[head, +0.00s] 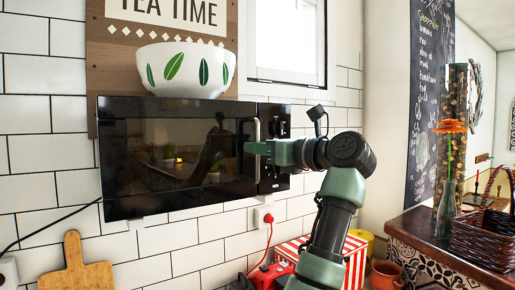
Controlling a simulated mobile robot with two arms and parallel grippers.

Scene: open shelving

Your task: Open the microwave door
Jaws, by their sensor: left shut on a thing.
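The black microwave (125,165) hangs against the white tiled wall. Its dark glass door (185,165) looks closed and reflects the room. A pale upright handle (257,130) is on the door's right side. My left gripper (254,148) reaches the handle from the right and is shut on it about mid-height, hiding a part of it. The control knobs (283,121) are to the right of the handle, partly behind my wrist. My right gripper is not in view.
A white bowl with green leaves (185,72) stands on top of the microwave. Below are a wooden board (75,268), a red-and-white striped box (355,265) and a red plug (268,218). A basket (482,238) sits on the right counter.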

